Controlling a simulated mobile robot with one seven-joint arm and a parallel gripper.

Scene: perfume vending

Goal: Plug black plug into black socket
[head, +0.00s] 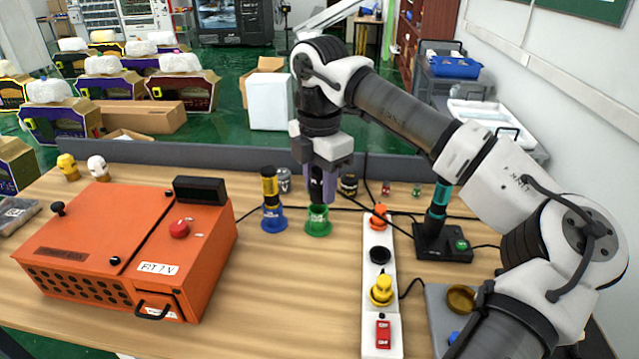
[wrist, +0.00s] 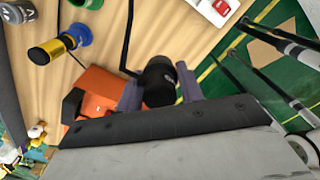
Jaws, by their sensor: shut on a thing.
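My gripper (head: 316,188) points down over a green round stand (head: 318,222) left of the power strip. In the wrist view its purple-grey fingers (wrist: 158,92) are shut on the black plug (wrist: 158,78), one on each side. The black socket (head: 380,255) is the empty round one on the white power strip (head: 364,284), to the right of my gripper and nearer the front. It sits between an orange fitting (head: 379,217) and a yellow plug (head: 381,290).
An orange box (head: 100,245) fills the left of the table. A yellow-black piece (head: 269,187) stands in a blue base (head: 274,220) left of my gripper. A black base with a teal-banded rod (head: 437,212) stands right of the strip. Cables cross the table near the strip.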

